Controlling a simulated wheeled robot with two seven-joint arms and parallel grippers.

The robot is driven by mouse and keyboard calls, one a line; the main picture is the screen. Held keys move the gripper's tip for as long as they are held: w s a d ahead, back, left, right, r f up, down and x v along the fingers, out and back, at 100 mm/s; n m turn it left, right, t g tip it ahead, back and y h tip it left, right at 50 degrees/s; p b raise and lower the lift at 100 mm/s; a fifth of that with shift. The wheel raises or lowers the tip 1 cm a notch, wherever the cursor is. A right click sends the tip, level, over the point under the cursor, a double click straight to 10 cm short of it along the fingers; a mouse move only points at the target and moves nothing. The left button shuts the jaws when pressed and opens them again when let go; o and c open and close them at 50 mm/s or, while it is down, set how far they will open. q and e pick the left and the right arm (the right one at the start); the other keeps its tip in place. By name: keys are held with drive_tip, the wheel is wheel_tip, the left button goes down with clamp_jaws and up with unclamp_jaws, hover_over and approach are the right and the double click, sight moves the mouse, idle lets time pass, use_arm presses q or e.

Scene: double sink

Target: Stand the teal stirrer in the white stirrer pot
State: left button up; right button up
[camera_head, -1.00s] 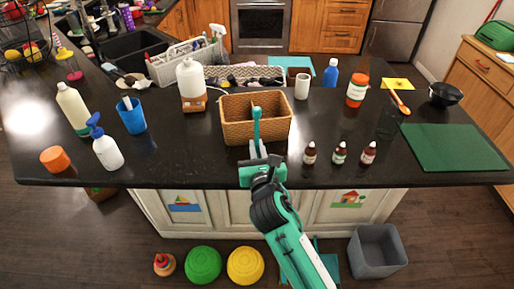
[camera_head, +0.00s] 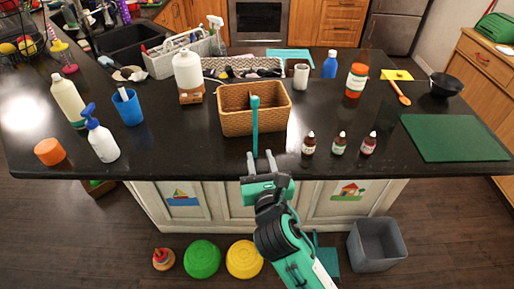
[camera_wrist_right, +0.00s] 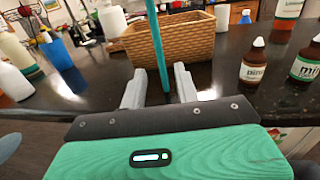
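The teal stirrer (camera_head: 255,128) is roughly upright in front of the wicker basket (camera_head: 232,124), its top above the basket's front rim. I cannot tell whether it leans on the basket. My right gripper (camera_head: 262,158) is at the counter's front edge with its fingers apart. In the right wrist view the stirrer (camera_wrist_right: 160,50) shows between the open fingers (camera_wrist_right: 160,88), with a gap on each side. The small white cup behind the basket on the right looks like the white stirrer pot (camera_head: 301,78); no stirrer shows in it. My left gripper is out of view.
Several small brown bottles (camera_head: 339,145) stand right of the gripper. A green mat (camera_head: 455,138) lies far right.

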drive_tip(key=shift+s+d+b, duration=0.15)
drive_tip(key=shift+s, duration=0.95)
drive_tip(key=shift+s+d+b, duration=0.15)
drive_tip(key=shift+s, duration=0.9)
